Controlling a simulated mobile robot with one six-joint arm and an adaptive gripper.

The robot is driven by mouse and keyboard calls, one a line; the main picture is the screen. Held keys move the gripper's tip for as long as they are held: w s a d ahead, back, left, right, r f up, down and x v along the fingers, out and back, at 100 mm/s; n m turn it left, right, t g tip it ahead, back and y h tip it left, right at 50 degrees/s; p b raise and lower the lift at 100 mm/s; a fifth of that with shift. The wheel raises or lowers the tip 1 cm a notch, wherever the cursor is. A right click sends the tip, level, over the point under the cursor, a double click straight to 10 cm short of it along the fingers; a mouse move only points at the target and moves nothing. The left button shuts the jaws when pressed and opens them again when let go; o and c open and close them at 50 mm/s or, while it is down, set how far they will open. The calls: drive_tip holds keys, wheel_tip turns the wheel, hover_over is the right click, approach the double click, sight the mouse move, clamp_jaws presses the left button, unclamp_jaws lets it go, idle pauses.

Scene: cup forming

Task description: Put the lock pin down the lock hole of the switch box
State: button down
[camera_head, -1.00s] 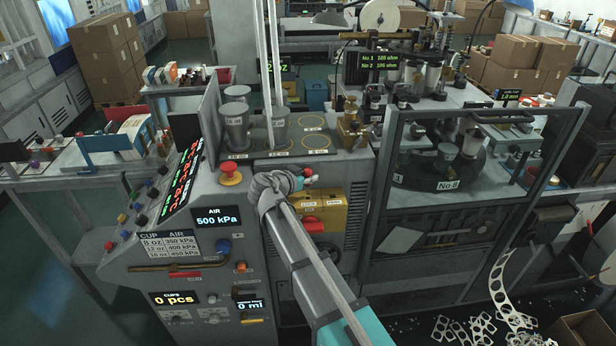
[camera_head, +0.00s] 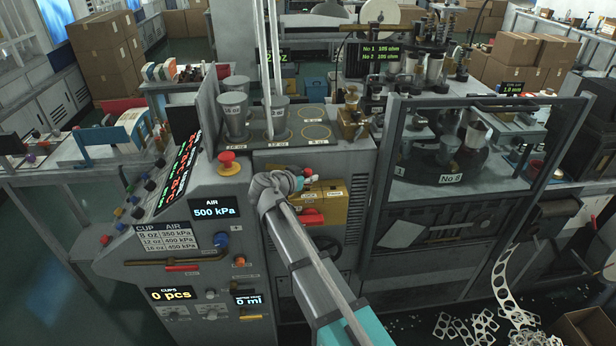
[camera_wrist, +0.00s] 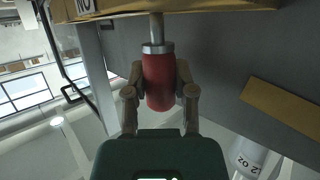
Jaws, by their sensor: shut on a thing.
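The lock pin (camera_wrist: 158,80) has a red grip, a silver collar and a pale shaft. My gripper (camera_wrist: 157,92) is shut on its red grip, one finger on each side. In the wrist view the shaft's end meets the edge of the yellow-brown switch box (camera_wrist: 215,7); whether it is in a hole is hidden. In the head view my gripper (camera_head: 303,181) is at the top left of the yellow switch box (camera_head: 334,206), with a bit of red showing by the fingers. The box has a red handle (camera_head: 311,217) on its front. The lock hole is not visible.
A red stop button (camera_head: 229,163) stands on the panel just left of my gripper. Metal cups (camera_head: 234,117) stand on the worktop behind. A framed guard (camera_head: 450,190) with a turntable is at the right.

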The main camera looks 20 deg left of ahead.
drive_tip(key=shift+f+b, duration=0.3)
drive_tip(key=shift+f, duration=0.15)
drive_tip(key=shift+c, duration=1.8)
unclamp_jaws()
drive_tip(key=shift+r, duration=0.2)
wheel_tip(320, 180, up, 9)
drive_tip(key=p, duration=0.9)
drive_tip(key=s+d+r+p, duration=0.2)
drive_tip(key=s+d, duration=0.3)
drive_tip(key=s, duration=0.5)
drive_tip(key=shift+d+r+p, duration=0.2)
drive_tip(key=shift+p, duration=0.2)
